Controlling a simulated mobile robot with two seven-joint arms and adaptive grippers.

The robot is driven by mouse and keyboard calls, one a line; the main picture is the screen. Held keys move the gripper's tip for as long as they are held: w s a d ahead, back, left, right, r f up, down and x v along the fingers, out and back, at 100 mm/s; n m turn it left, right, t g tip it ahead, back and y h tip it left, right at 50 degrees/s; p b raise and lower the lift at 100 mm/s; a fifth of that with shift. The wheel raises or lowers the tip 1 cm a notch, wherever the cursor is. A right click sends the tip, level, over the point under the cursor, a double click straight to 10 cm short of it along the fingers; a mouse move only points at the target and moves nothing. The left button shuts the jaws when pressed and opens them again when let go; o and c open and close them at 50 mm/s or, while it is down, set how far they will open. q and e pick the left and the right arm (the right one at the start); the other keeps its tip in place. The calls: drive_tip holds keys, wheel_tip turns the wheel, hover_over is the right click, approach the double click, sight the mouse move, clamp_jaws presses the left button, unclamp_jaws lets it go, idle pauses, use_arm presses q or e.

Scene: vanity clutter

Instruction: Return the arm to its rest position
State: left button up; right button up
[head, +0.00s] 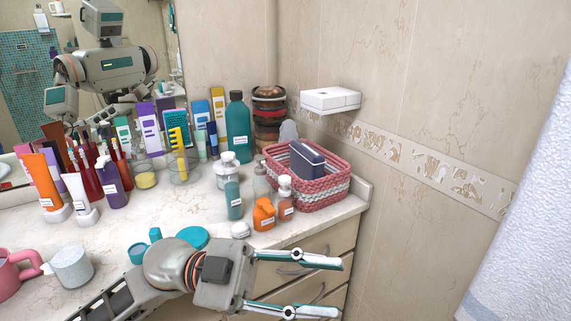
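My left arm comes in from the lower left, over the front of the vanity counter (170,216). My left gripper (338,288) is beyond the counter's front edge, in front of the drawers. Its two fingers are spread wide apart with nothing between them. My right arm and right gripper do not show. The arm hides part of the counter front and the drawer handles.
A pink woven basket (318,194) holds a dark box (307,160) at the right end. A pink mug (14,272) and white jar (72,267) stand front left. A towel hangs right.

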use_arm(q)
drive_tip(key=w+a+f+n+t+y, duration=0.1)
drive_tip(key=w+a+f+n+t, duration=0.4)
drive_tip(key=n+t, duration=0.45)
drive_tip(key=w+a+f+n+t+y, duration=0.1)
drive_tip(key=w+a+f+n+t, duration=0.25)
drive_tip(key=w+n+t, duration=0.6)
drive_tip(key=a+f+n+t+y, duration=0.1)
drive_tip(key=a+f+t+y, duration=0.15)
drive_tip(key=f, duration=0.25)
drive_tip(key=a+f+t+y, duration=0.2)
drive_tip(key=f+y, duration=0.2)
drive_tip(key=f, duration=0.2)
drive_tip(key=s+a+f+n+g+y, duration=0.1)
drive_tip(key=s+a+f+g+y, duration=0.1)
drive_tip(key=s+f, duration=0.3)
drive_tip(key=s+a+f+n+g+y, duration=0.1)
drive_tip(key=s+a+f, duration=0.4)
drive_tip(key=f, duration=0.8)
drive_tip(key=s+a+f+n+g+y, duration=0.1)
drive_tip(key=s+a+f+g+y, duration=0.3)
drive_tip(key=f, duration=0.5)
drive_tip(key=shift+s+a+f+y, duration=0.25)
drive_tip(key=shift+s+y, duration=0.5)
drive_tip(key=shift+s, duration=0.2)
